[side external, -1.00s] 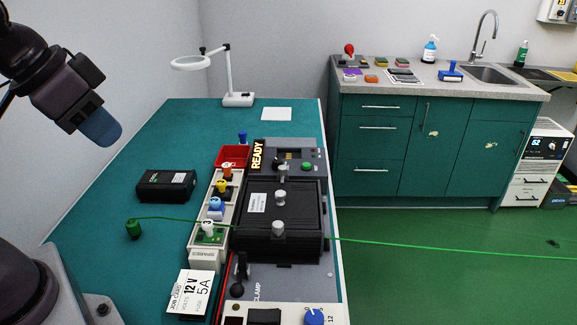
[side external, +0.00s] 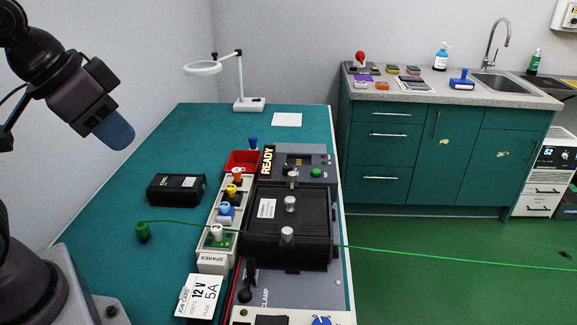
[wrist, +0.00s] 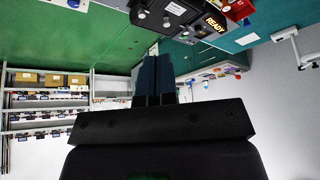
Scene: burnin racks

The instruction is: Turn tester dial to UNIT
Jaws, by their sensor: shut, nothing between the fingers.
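The tester is the dark unit along the right edge of the teal bench, with a lit READY sign (side external: 267,160). A blue dial (side external: 321,321) sits at the bottom edge of the side view, mostly cut off, so its setting cannot be read. My gripper (side external: 122,136) is at the upper left, high above the bench and far from the dial. In the wrist view its dark blue fingers (wrist: 154,78) are together and empty.
A job card (side external: 200,296) reading 12 V, 5A lies left of the clamp lever (side external: 248,285). A spares rack (side external: 221,225), a black box (side external: 177,189) and a red bin (side external: 241,162) stand nearby. The bench's left side is mostly clear.

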